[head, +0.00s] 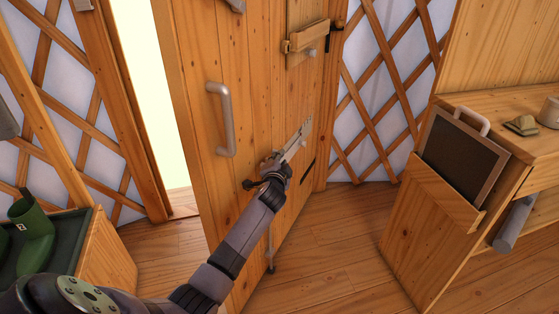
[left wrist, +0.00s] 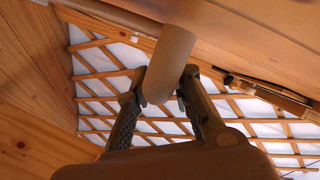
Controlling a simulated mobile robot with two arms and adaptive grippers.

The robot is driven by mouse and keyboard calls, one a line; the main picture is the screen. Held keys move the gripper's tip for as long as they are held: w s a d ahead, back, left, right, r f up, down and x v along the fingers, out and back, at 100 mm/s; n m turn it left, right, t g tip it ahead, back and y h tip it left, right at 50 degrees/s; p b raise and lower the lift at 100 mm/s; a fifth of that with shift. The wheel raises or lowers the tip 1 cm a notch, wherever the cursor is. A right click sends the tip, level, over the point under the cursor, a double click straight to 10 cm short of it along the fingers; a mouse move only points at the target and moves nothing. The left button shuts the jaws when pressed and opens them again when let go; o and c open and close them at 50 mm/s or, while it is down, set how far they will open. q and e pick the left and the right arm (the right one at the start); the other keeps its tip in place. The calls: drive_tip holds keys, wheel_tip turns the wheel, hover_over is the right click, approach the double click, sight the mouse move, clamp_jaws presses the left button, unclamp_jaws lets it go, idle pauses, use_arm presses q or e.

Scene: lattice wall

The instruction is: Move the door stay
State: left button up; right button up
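The door (head: 200,90) stands ajar, with a bright gap at its left. A thin upright rod with a dark foot (head: 271,255) at the door's bottom looks like the door stay, partly hidden by my left arm. My left gripper (head: 302,132) is in front of the door's middle, above that rod. In the left wrist view its two dark fingers (left wrist: 160,95) are apart. A round-ended grey-brown cylinder (left wrist: 168,58) shows between them. I cannot tell whether they touch it or what part it belongs to. My right gripper is not in view.
A grey handle (head: 225,120) and a wooden latch (head: 305,38) are on the door. A wooden cabinet (head: 415,235) with a dark board (head: 460,155) stands at the right. A green boot (head: 35,230) is at the left. Bare floor (head: 345,240) lies between door and cabinet.

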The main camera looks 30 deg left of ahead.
use_arm(q)
drive_tip(key=o, duration=0.3)
drive_tip(key=shift+w+f, duration=0.15)
drive_tip(key=shift+f, duration=0.05)
drive_tip(key=shift+o, duration=0.2)
drive_tip(key=v, duration=1.2)
